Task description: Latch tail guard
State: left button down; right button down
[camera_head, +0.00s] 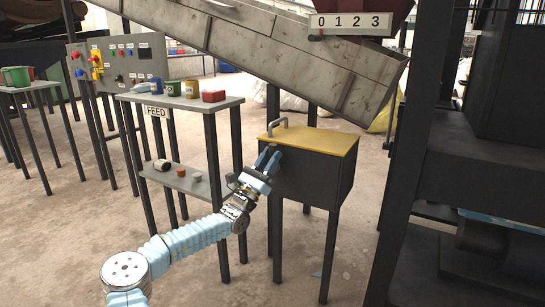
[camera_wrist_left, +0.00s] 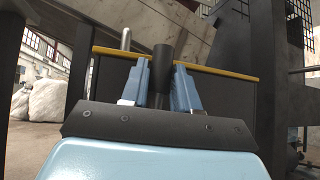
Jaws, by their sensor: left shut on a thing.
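The yellow lid (camera_head: 315,142), which looks like the tail guard, lies flat on a dark box on legs (camera_head: 310,180). A grey bar handle (camera_head: 279,124) stands on its left part. My left gripper (camera_head: 268,160) is at the box's front left, just below the lid's front edge. In the left wrist view its blue fingers (camera_wrist_left: 163,88) are shut on a dark upright cylinder (camera_wrist_left: 163,62), which looks like a latch handle. The yellow lid edge (camera_wrist_left: 215,71) runs behind it. The cylinder's lower end is hidden between the fingers. My right gripper is not in view.
A sloping metal chute (camera_head: 290,55) hangs above and behind the box. A grey feed table (camera_head: 180,101) with cups and a red block stands to the left, with a lower shelf (camera_head: 185,182). Dark machine frames (camera_head: 420,130) stand close on the right.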

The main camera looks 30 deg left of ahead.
pick_arm(q)
jog(key=shift+a+n+t+y, duration=0.2)
jog(key=shift+n+t+y, duration=0.1)
jog(key=shift+n+y, duration=0.6)
jog(key=c, duration=0.9)
grip_release()
jog(key=p+v, duration=0.1)
jog(key=v, duration=1.3)
jog(key=shift+w+p, duration=0.1)
jog(key=shift+p, duration=0.2)
